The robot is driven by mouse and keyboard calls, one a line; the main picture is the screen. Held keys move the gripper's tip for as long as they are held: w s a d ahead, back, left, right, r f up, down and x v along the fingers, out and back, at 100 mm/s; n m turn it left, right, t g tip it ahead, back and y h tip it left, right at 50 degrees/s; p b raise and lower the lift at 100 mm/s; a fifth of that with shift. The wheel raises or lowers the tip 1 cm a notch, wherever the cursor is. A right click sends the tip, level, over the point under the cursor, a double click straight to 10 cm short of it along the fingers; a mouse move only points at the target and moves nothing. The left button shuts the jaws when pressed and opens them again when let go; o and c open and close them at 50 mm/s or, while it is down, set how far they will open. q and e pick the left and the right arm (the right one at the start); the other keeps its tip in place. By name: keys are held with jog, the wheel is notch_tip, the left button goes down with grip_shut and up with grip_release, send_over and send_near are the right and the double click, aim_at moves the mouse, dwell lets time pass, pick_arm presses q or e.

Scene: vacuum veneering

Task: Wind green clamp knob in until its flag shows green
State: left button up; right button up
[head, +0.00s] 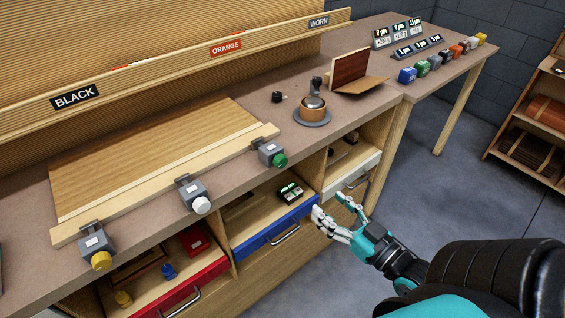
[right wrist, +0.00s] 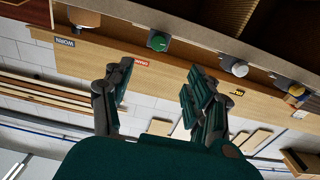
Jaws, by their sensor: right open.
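The green clamp knob (head: 280,160) sits on the front of a grey clamp block (head: 270,148) at the right end of the wooden bar on the bench. In the right wrist view the green knob (right wrist: 158,42) shows near the top, beyond and between my fingers. I cannot make out a flag on it. My right gripper (head: 332,210) is open and empty, in front of the bench by the blue drawer, lower and to the right of the green knob. Its spread fingers also show in the right wrist view (right wrist: 155,95). My left gripper is not in view.
A white knob (head: 201,205) and a yellow knob (head: 101,260) sit on clamps further left along the bar (head: 155,183). Blue (head: 275,230) and red (head: 185,285) drawers are below the bench edge. A pot on a round base (head: 312,112) stands right of the green clamp.

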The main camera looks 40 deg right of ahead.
jog(key=w, duration=0.2)
jog(key=p, duration=0.2)
send_near(283, 164)
jog(key=w, duration=0.7)
jog(key=shift+w+a+r, duration=0.1)
jog(key=shift+w+a, duration=0.25)
jog(key=shift+w, duration=0.55)
jog(key=shift+w+a, duration=0.1)
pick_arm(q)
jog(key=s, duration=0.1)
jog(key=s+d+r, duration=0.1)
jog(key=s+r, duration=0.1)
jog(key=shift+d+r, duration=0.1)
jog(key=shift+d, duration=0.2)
pick_arm(e)
jog(key=shift+c, duration=0.3)
